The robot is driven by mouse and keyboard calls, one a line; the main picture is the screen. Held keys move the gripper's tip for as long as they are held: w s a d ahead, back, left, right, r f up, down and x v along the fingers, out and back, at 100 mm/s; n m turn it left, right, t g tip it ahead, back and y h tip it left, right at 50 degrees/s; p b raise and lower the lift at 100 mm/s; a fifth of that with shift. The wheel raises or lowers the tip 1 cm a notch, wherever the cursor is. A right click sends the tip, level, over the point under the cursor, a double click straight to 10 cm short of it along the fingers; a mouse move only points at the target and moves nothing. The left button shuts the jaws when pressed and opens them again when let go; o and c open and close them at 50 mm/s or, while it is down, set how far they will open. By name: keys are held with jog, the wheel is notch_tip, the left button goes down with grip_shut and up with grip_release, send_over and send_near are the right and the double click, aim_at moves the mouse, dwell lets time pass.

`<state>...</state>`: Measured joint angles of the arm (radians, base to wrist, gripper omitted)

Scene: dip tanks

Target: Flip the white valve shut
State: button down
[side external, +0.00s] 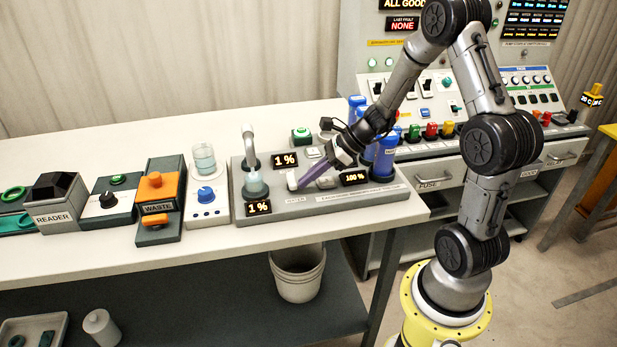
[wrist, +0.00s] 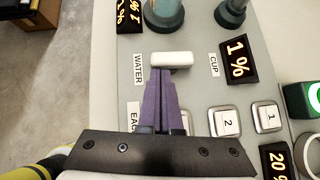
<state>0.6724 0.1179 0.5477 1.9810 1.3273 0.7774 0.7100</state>
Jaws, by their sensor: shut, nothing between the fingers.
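The white valve (wrist: 171,59) is a short white bar handle beside the WATER label (wrist: 138,69), lying crosswise in the wrist view. It also shows as a small white piece (side external: 292,181) on the grey panel in the side external view. My gripper (wrist: 161,72) has purple fingers, pressed together and empty. Its tips are right at the edge of the white handle; I cannot tell whether they touch it. In the side external view my gripper (side external: 300,184) reaches down to the panel from the upper right.
A glass vessel (side external: 255,187) stands under a curved spout (side external: 248,140), left of the valve. Blue cylinders (side external: 385,155) stand behind my wrist. Buttons (wrist: 227,122) and displays (wrist: 237,59) surround the fingers. A waste unit (side external: 160,195) sits further left on the bench.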

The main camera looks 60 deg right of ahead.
aim_at(292, 183)
jog(key=shift+a+m, duration=0.15)
jog(key=shift+m, duration=0.15)
jog(key=a+m+h, duration=0.1)
jog(key=m, duration=0.1)
jog(key=m+t+h, duration=0.1)
jog(key=h, duration=0.1)
jog(key=shift+s+a+m+t, duration=0.1)
jog(key=shift+a+m+t, duration=0.2)
jog(key=shift+a+m, duration=0.1)
jog(key=shift+w+a, duration=0.25)
jog(key=shift+a, duration=0.25)
jog(key=shift+w+a, duration=0.25)
jog(key=shift+a, duration=0.2)
jog(key=shift+w+a, duration=0.5)
jog(key=shift+w, duration=0.25)
jog(key=shift+d, duration=0.1)
dwell(0.5)
